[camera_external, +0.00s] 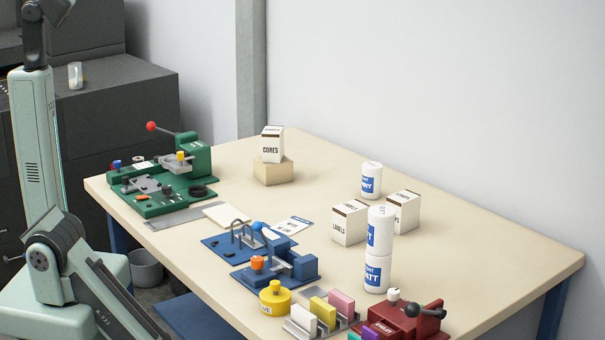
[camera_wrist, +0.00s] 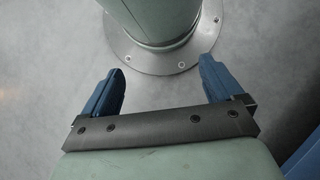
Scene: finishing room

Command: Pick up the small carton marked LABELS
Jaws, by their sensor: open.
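A small white carton marked LABELS (camera_external: 350,222), with a brown band near its top, stands upright on the table right of centre in the external view. A similar white carton (camera_external: 406,210) stands behind and to its right, partly hidden by white cans; I cannot read its marking in full. A third carton, marked CORES (camera_external: 272,146), stands on a beige block (camera_external: 273,172) further back. My gripper (camera_wrist: 160,84) is open and empty in the wrist view, above the grey floor by my base, away from the table. The external view does not show it.
Two stacked white cans (camera_external: 377,272) stand close in front of the cartons, with another can (camera_external: 371,180) behind. The table's right part is clear.

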